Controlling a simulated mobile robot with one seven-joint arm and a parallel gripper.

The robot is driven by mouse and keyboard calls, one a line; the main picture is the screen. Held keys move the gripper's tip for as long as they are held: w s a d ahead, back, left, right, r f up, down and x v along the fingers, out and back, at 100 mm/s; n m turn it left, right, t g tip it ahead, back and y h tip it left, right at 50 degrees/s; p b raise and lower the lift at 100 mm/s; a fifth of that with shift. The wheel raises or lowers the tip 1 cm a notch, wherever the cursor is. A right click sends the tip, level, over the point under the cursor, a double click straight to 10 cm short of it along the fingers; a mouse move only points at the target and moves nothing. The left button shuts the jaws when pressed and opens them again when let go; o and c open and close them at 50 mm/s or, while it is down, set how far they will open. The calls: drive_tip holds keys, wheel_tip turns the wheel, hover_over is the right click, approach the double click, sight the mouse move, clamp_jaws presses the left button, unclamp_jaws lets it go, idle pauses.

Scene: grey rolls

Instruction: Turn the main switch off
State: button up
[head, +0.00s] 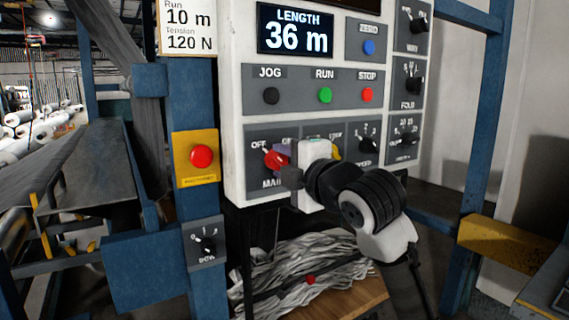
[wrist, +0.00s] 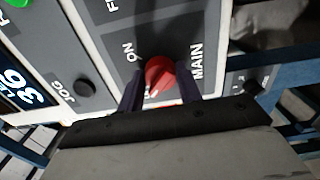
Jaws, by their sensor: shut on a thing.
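The red main switch (head: 276,159) is on the lower left of the white control panel, with OFF at its upper left and the MAIN label below. In the wrist view the red knob (wrist: 160,75) sits between the two dark fingers, with ON and MAIN on either side of it. My gripper (wrist: 160,92) is shut on the knob. In the head view my gripper (head: 283,166) covers the right side of the switch and its ON label. The knob seems to point toward OFF, but its exact angle is partly hidden.
A red emergency button (head: 201,157) on a yellow plate is just left of the panel. JOG (head: 271,96), RUN (head: 325,95) and STOP (head: 367,95) buttons are above. Other rotary knobs (head: 367,145) are to the right. Grey strips (head: 290,265) lie below.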

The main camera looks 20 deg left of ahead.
drive_tip(key=o, duration=1)
drive_tip(key=b+v, duration=0.2)
drive_tip(key=v, duration=1.1)
drive_tip(key=shift+s+d, duration=0.25)
drive_tip(key=shift+d, duration=0.05)
